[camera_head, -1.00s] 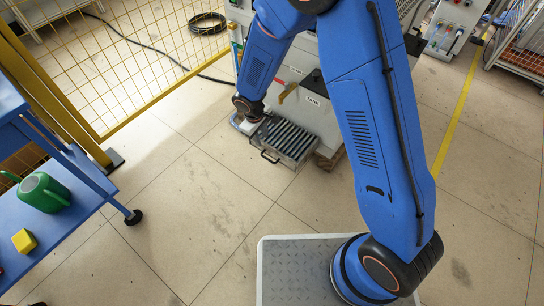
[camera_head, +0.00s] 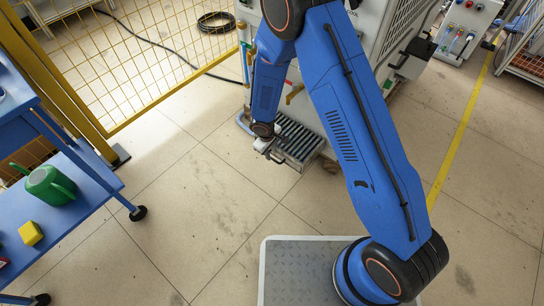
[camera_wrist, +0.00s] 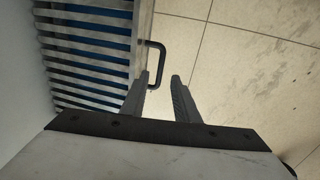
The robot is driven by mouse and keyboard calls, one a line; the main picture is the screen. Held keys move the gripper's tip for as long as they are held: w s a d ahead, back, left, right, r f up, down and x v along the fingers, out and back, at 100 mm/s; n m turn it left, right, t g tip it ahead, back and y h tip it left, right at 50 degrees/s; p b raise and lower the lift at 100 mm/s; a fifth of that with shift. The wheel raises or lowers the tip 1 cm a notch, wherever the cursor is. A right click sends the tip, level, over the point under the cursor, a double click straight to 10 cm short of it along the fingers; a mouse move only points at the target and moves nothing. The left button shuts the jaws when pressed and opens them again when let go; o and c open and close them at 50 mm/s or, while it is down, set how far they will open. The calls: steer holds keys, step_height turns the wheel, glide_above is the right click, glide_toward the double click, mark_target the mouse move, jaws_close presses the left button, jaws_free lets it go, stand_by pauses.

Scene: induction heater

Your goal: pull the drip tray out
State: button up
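The drip tray (camera_head: 300,145) is a low grey box with a slatted top at the foot of the heater cabinet. In the wrist view its slats (camera_wrist: 90,58) fill the upper left, and a dark U-shaped handle (camera_wrist: 161,62) sticks out from its front wall. My gripper (camera_head: 268,152) is at the tray's front left side in the head view. In the wrist view my gripper (camera_wrist: 160,78) is open, with the handle's near end between or just beyond the fingertips. I cannot tell whether a finger touches it. In the head view my wrist hides the handle.
The heater cabinet (camera_head: 330,65) stands behind the tray. A blue cart (camera_head: 85,205) with a green watering can (camera_head: 50,186) and a yellow block (camera_head: 31,233) is at the left. A yellow mesh fence (camera_head: 160,60) runs behind. The floor in front of the tray is clear.

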steer(key=shift+w+d+f, duration=0.15)
steer(key=shift+f, duration=0.9)
steer(key=shift+w+d+f, duration=0.1)
steer(key=shift+w+f, duration=0.05)
steer(key=shift+f, duration=0.9)
steer(key=shift+c, duration=0.3)
jaws_close()
